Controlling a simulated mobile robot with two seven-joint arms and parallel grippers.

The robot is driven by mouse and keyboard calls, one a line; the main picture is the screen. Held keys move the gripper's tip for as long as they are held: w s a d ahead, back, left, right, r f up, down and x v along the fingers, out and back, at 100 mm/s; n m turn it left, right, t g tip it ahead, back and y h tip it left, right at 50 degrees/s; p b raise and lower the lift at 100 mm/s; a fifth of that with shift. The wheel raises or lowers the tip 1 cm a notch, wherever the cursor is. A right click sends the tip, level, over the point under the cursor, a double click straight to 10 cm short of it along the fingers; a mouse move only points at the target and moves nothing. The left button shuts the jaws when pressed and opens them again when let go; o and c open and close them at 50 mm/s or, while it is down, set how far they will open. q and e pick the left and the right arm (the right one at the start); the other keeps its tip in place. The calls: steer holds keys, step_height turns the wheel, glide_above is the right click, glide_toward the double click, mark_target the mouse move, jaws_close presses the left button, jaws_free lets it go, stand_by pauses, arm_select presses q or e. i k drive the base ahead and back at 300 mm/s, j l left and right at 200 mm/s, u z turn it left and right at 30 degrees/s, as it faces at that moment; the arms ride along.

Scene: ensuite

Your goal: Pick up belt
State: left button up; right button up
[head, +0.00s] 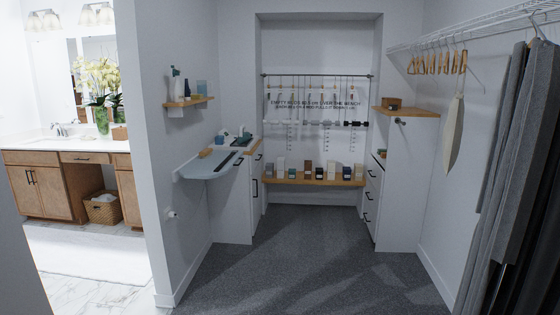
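I cannot make out a belt for certain. A dark narrow strip (226,161) lies on the pale blue wall-mounted board (205,171) at the left of the closet; it is too small to tell whether it is a belt. Thin pale strips (290,138) also hang in the back alcove, and I cannot tell what they are. Neither of my grippers is in view.
Grey carpet (300,270) is clear down the middle. A wooden bench (312,181) with several small boxes spans the back alcove. A white cabinet (400,190) stands right. Long grey garments (515,170) hang at the near right. A wall shelf (187,102) holds bottles.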

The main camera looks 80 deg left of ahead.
mark_target(217, 170)
steer(key=u, duration=3)
steer(key=i+z, duration=0.25)
steer(key=i, duration=3.2)
steer(key=i+z, duration=0.1)
steer(key=i, duration=1.4)
